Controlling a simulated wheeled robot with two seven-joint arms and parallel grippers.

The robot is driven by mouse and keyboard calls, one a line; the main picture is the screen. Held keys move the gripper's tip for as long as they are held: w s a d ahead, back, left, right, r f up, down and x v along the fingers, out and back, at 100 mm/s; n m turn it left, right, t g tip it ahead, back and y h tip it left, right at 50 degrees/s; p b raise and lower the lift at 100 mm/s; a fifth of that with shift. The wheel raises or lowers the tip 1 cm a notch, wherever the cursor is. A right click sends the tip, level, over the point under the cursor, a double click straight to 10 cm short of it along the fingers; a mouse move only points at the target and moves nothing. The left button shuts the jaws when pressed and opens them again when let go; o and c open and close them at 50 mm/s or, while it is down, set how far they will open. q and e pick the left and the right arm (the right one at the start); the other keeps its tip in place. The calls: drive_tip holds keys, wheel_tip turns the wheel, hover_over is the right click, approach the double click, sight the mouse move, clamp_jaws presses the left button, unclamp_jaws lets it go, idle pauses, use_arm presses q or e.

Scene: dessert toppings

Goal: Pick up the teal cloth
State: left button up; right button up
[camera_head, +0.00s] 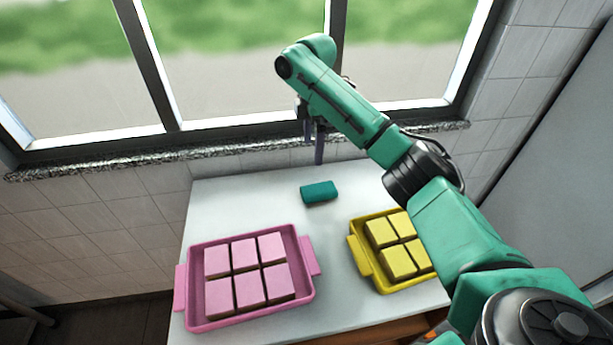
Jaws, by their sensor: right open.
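A small teal cloth (319,192), folded into a block shape, lies on the white table near its back edge. My right arm reaches in from the right, and my right gripper (314,150) hangs fingers down above and just behind the cloth in the picture. The gripper is open and empty and does not touch the cloth. Part of the gripper is hidden behind the arm. My left gripper is not in view.
A pink tray (186,290) with several pink blocks stands at the table's front left. A yellow tray (357,257) with several yellow blocks stands at the right, partly behind my arm. The white table (240,205) is clear left of the cloth. A window sill (110,164) runs behind.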

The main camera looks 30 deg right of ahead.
drive_tip(key=p, duration=0.1)
hover_over(316, 189)
drive_tip(key=f, duration=0.5)
drive_tip(key=shift+s, duration=0.2)
drive_tip(key=f, duration=0.3)
drive_tip(key=shift+w+p, duration=0.35)
drive_tip(key=f, duration=0.1)
drive_tip(key=f+p, duration=0.1)
drive_tip(key=f, duration=0.2)
drive_tip(key=shift+s+f, duration=0.15)
drive_tip(key=shift+s, duration=0.1)
drive_tip(key=shift+f+p, duration=0.3)
drive_tip(key=shift+f, duration=0.2)
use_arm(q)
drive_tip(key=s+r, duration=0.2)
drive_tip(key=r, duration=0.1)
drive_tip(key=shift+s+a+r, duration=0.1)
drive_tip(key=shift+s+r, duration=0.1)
use_arm(e)
drive_tip(key=c, duration=1.4)
